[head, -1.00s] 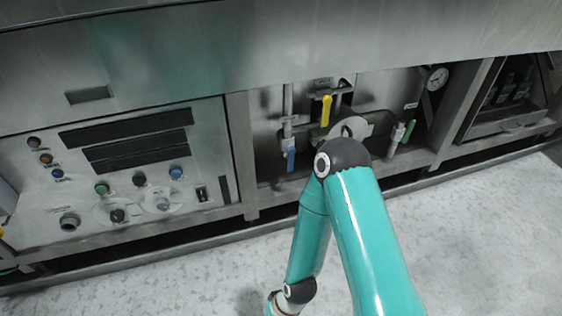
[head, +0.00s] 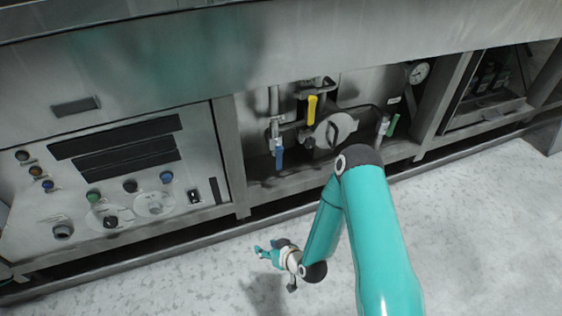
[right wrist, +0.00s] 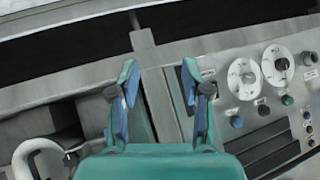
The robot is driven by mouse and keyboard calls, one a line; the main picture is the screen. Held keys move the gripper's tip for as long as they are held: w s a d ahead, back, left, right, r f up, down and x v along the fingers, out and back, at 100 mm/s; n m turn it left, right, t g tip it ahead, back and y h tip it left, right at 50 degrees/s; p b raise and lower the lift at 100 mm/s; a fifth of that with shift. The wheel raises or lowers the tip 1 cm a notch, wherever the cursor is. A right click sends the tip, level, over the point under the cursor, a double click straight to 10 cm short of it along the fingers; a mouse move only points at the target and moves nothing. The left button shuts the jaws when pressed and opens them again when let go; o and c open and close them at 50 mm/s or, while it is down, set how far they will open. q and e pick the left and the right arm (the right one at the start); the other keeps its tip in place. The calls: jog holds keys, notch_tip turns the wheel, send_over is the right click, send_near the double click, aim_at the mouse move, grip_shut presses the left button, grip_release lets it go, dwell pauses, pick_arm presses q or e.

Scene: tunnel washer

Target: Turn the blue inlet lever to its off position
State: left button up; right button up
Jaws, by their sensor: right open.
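The blue lever (head: 279,157) hangs straight down from a vertical pipe in the recessed bay, in the head view. It is apart from my gripper. My right gripper (head: 265,248) is open and empty, low in front of the machine, below and slightly left of the lever in the picture. In the right wrist view my right gripper (right wrist: 159,67) shows two spread fingers with nothing between them but the machine front behind. I cannot make out the blue lever in that view. My left gripper is not in view.
A yellow lever (head: 311,109) and a green lever (head: 392,125) are in the same bay, beside a round metal flange (head: 335,130). A gauge (head: 419,72) sits upper right. A control panel (head: 125,180) is left of the bay. The floor (head: 470,230) in front is clear.

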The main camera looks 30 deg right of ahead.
jog(key=w+d+r+t+h+p, duration=0.25)
jog(key=d+r+t, duration=0.25)
jog(key=d, duration=0.3)
jog(key=m+t+h, duration=0.1)
jog(key=t+h, duration=0.2)
send_near(280, 163)
jog(key=b+x, duration=0.4)
jog(key=x, duration=0.4)
jog(key=shift+w, duration=0.3)
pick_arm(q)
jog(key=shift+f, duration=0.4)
pick_arm(e)
grip_shut()
